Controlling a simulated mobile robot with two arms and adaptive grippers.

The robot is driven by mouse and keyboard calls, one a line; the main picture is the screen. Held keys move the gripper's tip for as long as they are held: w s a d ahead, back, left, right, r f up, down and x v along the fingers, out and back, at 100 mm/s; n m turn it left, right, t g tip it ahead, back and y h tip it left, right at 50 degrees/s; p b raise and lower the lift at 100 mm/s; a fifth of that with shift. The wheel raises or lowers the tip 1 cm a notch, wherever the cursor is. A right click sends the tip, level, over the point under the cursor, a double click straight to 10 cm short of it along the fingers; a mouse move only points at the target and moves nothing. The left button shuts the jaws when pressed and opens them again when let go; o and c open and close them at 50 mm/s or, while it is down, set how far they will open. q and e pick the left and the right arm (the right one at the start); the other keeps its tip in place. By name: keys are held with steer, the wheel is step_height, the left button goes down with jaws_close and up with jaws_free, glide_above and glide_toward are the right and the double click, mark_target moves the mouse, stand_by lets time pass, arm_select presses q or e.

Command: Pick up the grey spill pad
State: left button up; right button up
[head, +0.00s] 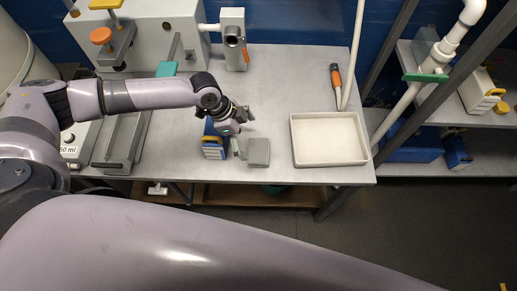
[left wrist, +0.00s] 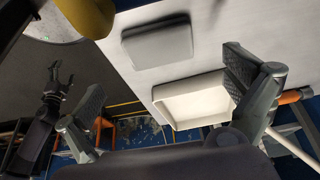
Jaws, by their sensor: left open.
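The grey spill pad (head: 258,152) lies flat near the front edge of the metal bench, left of the white tray. In the left wrist view the pad (left wrist: 157,42) shows as a rounded grey slab beyond the open jaws. My left gripper (head: 241,132) is just behind and left of the pad in the head view. Its fingers are spread with nothing between them, and I cannot tell if one touches the pad. A dark gripper (left wrist: 60,80), seemingly my right one, shows small at the left of the left wrist view; its jaw state is unclear.
A blue item with a yellow handle (head: 213,142) stands close on the left of my left gripper. The white tray (head: 330,115) is to the right; it also shows in the left wrist view (left wrist: 163,98). An orange-handled tool (head: 336,82) lies behind the tray. Bare bench lies behind the pad.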

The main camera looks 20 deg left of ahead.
mark_target(257, 150)
arm_select(q)
steer(key=shift+x, duration=1.15)
steer(key=shift+d+f+p, duration=0.15)
steer(key=shift+f+p, duration=0.05)
steer(key=shift+p, duration=0.15)
steer(key=p+x, duration=0.1)
steer(key=x, duration=0.2)
steer(key=shift+d+f, duration=0.15)
steer(key=shift+d, duration=0.05)
steer(key=shift+d+f, duration=0.2)
steer(key=shift+f, duration=0.35)
steer(key=c, duration=1.1)
arm_select(e)
steer(key=shift+w+r, duration=0.55)
steer(key=shift+w, duration=0.25)
steer(key=shift+w+r, duration=0.5)
steer(key=shift+w, duration=0.3)
arm_select(q)
steer(key=shift+r, duration=0.1)
step_height(257, 150, up, 20)
steer(key=shift+f+b, duration=0.1)
steer(key=shift+b, duration=1)
arm_select(e)
step_height(257, 150, down, 2)
steer(key=shift+s+f, duration=0.1)
steer(key=shift+f, duration=0.05)
